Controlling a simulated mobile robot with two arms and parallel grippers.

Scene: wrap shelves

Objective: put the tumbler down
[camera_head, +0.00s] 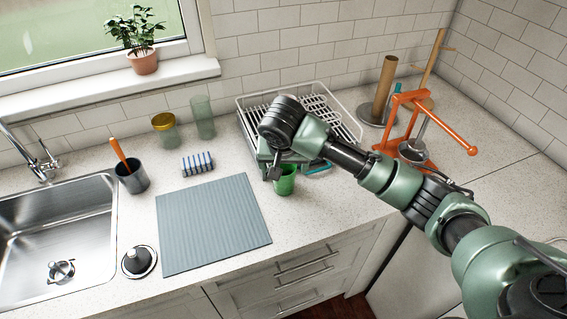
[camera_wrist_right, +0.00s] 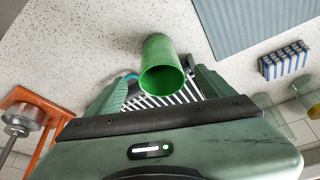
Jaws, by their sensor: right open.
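The green tumbler (camera_head: 286,181) is at the counter (camera_head: 330,210) just in front of the dish rack, and it looks upright. In the right wrist view the tumbler (camera_wrist_right: 160,62) shows its open mouth towards the camera. My right gripper (camera_head: 278,168) is open, with one finger on each side of the tumbler (camera_wrist_right: 163,84). Gaps show between the fingers and its wall. The wrist partly hides the tumbler in the head view. My left gripper is not in view.
A white dish rack (camera_head: 345,113) stands behind. An orange stand (camera_head: 402,125) is to the right. A grey-blue mat (camera_head: 212,222), a striped sponge (camera_head: 197,164), a dark cup (camera_head: 132,177) and the sink (camera_head: 60,235) are to the left. Counter right of the tumbler is clear.

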